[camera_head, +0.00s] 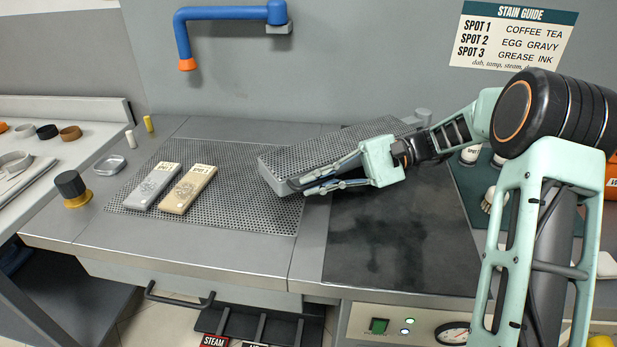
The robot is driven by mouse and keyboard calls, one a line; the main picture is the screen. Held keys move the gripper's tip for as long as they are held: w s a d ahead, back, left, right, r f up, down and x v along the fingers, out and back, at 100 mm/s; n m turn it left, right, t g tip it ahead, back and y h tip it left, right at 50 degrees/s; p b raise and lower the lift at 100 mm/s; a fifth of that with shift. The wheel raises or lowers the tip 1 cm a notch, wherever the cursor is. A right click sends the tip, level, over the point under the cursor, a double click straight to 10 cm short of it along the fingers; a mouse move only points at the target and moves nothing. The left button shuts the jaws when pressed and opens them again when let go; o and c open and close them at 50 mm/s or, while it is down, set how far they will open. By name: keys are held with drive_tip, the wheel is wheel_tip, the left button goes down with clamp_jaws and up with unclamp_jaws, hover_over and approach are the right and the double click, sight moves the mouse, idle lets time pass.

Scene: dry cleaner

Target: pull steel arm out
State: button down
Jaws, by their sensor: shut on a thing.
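The steel arm (328,146) is a long grey block with a perforated top. It lies at a slant over the table, from a grey pivot post (423,117) at the back right to its free end at the front left. My gripper (304,184) reaches in from the right along its near side and is shut on the steel arm near that free end. The fingers hide part of the arm's near side, and the exact contact is hard to see.
Two labelled bars (152,186) lie on the perforated panel (240,205) at left. A blue pipe (228,13) with an orange tip hangs from the wall above. A dark, stained plate (400,240) in front is clear. A black-topped knob (72,188) stands far left.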

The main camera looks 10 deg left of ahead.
drive_tip(key=shift+s+d+f, duration=0.1)
drive_tip(key=shift+s+d, duration=0.1)
drive_tip(key=c, duration=2.5)
unclamp_jaws()
drive_tip(key=shift+o, duration=0.8)
drive_tip(key=shift+d, duration=0.2)
drive_tip(key=shift+w+d, duration=0.15)
drive_tip(key=v, duration=1.1)
drive_tip(key=shift+d, duration=0.25)
drive_tip(key=shift+w, duration=0.1)
